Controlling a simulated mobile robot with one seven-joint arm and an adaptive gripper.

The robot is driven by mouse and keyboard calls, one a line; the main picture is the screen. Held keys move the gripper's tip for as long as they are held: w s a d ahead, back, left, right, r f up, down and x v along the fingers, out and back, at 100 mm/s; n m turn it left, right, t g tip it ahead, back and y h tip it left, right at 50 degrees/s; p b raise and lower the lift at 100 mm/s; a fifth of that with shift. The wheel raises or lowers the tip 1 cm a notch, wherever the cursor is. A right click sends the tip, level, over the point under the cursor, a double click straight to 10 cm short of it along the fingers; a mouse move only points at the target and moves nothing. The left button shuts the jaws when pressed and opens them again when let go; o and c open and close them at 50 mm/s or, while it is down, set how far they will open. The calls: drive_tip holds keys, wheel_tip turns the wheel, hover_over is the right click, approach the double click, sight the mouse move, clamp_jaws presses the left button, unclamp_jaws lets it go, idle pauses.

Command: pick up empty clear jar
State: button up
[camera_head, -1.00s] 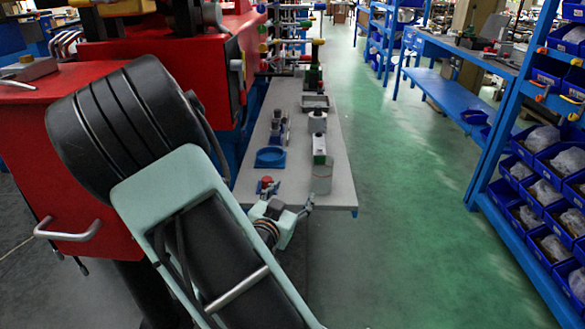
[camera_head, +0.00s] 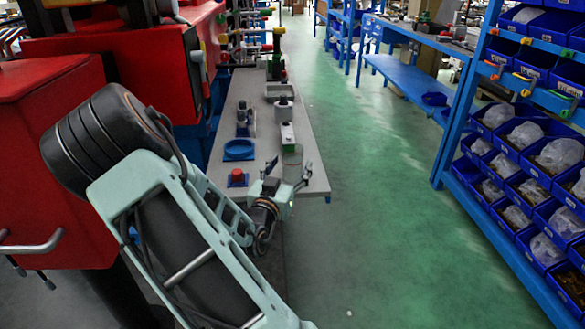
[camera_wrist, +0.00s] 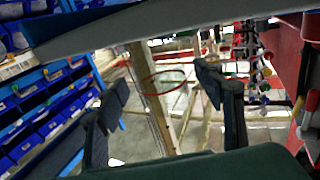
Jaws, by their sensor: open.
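The clear jar (camera_head: 292,156) stands upright near the front right corner of the grey bench (camera_head: 316,181) in the head view. It looks empty. In the wrist view, a thin reddish ring between the fingers looks like the rim of the clear jar (camera_wrist: 164,82); its see-through walls are hard to make out. My gripper (camera_head: 288,172) is at the bench's front edge, just in front of the jar. Its two dark fingers stand wide apart in the wrist view (camera_wrist: 162,97), one on each side of the ring. Contact cannot be told.
A small red-topped item on a blue base (camera_head: 237,177) sits left of my gripper. A red machine (camera_head: 60,150) borders the left. The green floor (camera_head: 370,220) is clear.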

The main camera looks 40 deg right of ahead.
drive_tip(key=shift+x, duration=1.3)
drive_tip(key=c, duration=1.3)
